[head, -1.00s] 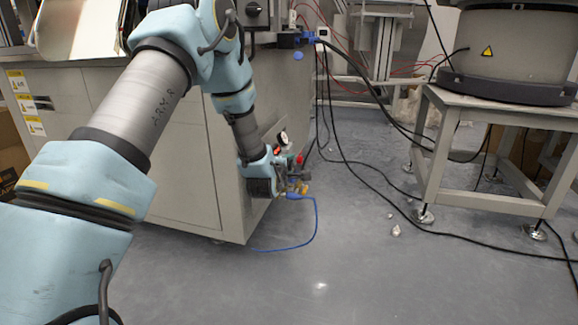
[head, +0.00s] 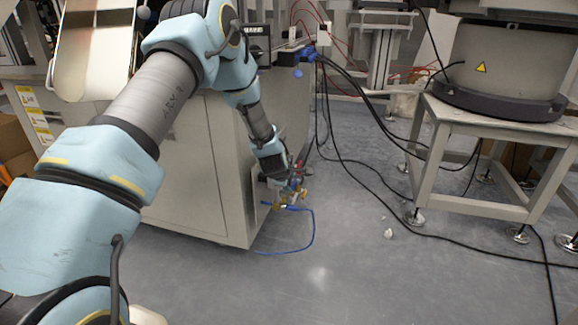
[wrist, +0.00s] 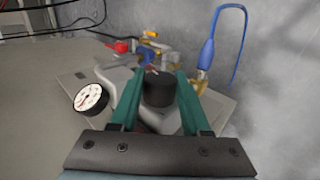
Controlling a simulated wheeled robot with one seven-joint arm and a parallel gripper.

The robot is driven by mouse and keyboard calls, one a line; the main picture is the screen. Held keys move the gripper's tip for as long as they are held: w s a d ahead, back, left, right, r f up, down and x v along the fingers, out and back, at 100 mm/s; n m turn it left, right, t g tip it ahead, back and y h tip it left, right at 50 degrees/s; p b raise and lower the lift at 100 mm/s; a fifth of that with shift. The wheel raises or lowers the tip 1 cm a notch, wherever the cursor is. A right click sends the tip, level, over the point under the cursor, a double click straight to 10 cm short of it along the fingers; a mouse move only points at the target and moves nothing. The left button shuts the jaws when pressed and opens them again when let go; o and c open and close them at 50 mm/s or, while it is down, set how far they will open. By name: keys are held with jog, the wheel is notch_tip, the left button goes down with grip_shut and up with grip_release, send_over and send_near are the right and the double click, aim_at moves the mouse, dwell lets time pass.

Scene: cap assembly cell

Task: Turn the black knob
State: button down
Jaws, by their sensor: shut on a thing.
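The black knob (wrist: 159,88) is a short dark cylinder at the centre of the wrist view. It stands on a pale valve body. My gripper (wrist: 160,76) has one green finger on each side of the knob and is shut on it. In the head view my gripper (head: 281,180) is low beside the right side of the beige cabinet, at the fittings there. The knob itself is hidden in the head view.
A round white gauge (wrist: 90,99) sits just left of my gripper. A blue fitting with a hose (wrist: 207,53) and red and brass parts are close by. The beige cabinet (head: 190,170) stands beside my arm. Open floor (head: 350,265) lies to the right, crossed by black cables.

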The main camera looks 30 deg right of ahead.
jog(key=r+g+y+p, duration=0.1)
jog(key=g+y+p, duration=0.1)
jog(key=p, duration=0.3)
jog(key=shift+d, duration=0.1)
jog(key=shift+w+f+g+y+p, duration=0.1)
jog(key=shift+f+g+y+p, duration=0.25)
jog(key=shift+g+y+p, duration=0.6)
jog(key=shift+f+g+y+b, duration=0.3)
jog(key=shift+g+y+b, duration=0.25)
jog(key=shift+g+b, duration=0.1)
jog(key=shift+f+g+y+b, duration=0.1)
jog(key=shift+g+y+b, duration=0.4)
jog(key=shift+b, duration=0.45)
jog(key=shift+g+y+b, duration=0.5)
jog(key=shift+g+b, duration=0.1)
jog(key=shift+b, duration=0.9)
jog(key=shift+a+r+g+y+b, duration=0.2)
jog(key=shift+g+y+b, duration=0.1)
jog(key=shift+b, duration=0.2)
jog(key=shift+c, duration=1.9)
grip_release()
